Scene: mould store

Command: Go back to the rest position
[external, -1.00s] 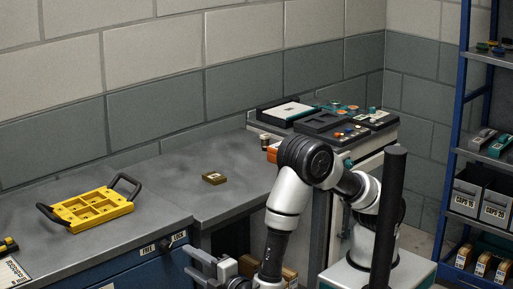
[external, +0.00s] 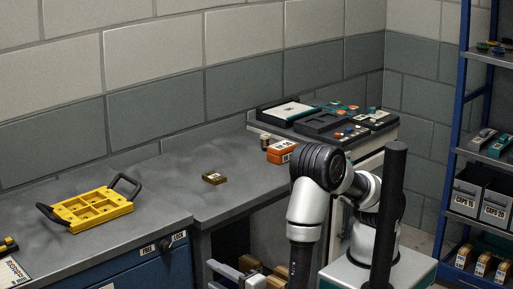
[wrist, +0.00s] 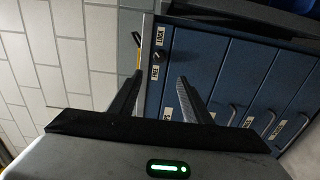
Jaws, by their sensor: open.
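My arm is bent, with the forearm pointing down beside the bench.
On the bench are a yellow tray with black handles (external: 92,209), a small brown block (external: 214,178) and an orange box (external: 281,151). Black trays (external: 325,123) stand at the back right. A blue shelf rack (external: 458,120) is at the right.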

